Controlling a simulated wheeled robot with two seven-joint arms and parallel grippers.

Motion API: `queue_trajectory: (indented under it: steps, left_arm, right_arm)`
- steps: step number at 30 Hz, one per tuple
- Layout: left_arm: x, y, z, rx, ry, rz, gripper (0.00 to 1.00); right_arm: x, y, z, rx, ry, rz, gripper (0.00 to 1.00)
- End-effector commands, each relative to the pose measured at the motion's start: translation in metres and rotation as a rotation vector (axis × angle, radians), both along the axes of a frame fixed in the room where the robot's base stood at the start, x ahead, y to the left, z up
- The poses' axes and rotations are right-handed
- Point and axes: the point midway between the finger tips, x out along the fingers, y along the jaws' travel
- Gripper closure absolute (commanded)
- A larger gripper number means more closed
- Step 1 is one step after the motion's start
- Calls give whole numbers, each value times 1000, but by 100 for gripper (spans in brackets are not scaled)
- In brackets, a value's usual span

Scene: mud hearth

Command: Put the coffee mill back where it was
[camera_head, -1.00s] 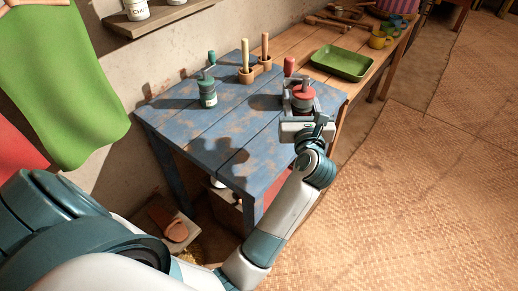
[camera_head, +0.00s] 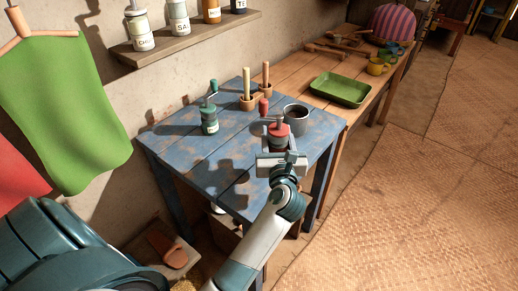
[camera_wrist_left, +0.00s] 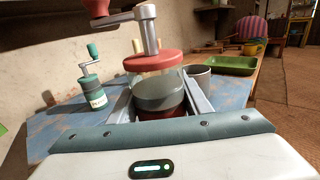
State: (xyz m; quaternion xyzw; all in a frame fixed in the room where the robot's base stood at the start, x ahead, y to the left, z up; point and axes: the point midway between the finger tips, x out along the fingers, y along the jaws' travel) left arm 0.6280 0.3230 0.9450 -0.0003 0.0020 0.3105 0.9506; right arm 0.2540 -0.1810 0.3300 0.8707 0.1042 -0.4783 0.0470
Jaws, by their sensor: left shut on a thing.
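A coffee mill with a red lid, a glass body and a crank with a red knob (camera_head: 278,129) is over the right part of the blue table (camera_head: 185,150). In the left wrist view the red-lidded mill (camera_wrist_left: 155,62) stands upright between my fingers. My left gripper (camera_head: 279,146) is shut on it. Its base is hidden, so I cannot tell whether it touches the table. A second mill, green with a green knob (camera_head: 209,122), stands on the table at left; this green mill also shows in the left wrist view (camera_wrist_left: 92,88). My right gripper is not in view.
A grey cup with dark contents (camera_head: 296,118) stands just behind the held mill. A green tray (camera_head: 341,89) lies on the wooden table beyond. The blue table's front is clear.

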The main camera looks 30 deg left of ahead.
Motion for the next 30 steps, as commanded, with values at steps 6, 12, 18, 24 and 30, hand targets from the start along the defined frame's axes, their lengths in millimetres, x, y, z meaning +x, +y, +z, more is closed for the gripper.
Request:
queue_trajectory:
  steps: [6, 12, 18, 24, 30]
  left_arm:
    - [-16, 35, -22, 2, 2, 1, 81]
    - [-21, 47, -30, 0, 0, 0, 81]
    - [-21, 47, -31, -1, -1, 0, 81]
    - [-21, 47, -35, -1, 1, 1, 81]
    - [-21, 47, -58, 0, 3, 0, 81]
  right_arm:
    - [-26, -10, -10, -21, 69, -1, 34]
    - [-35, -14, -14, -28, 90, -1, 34]
    - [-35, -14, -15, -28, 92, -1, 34]
    - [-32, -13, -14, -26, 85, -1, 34]
    - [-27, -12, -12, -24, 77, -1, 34]
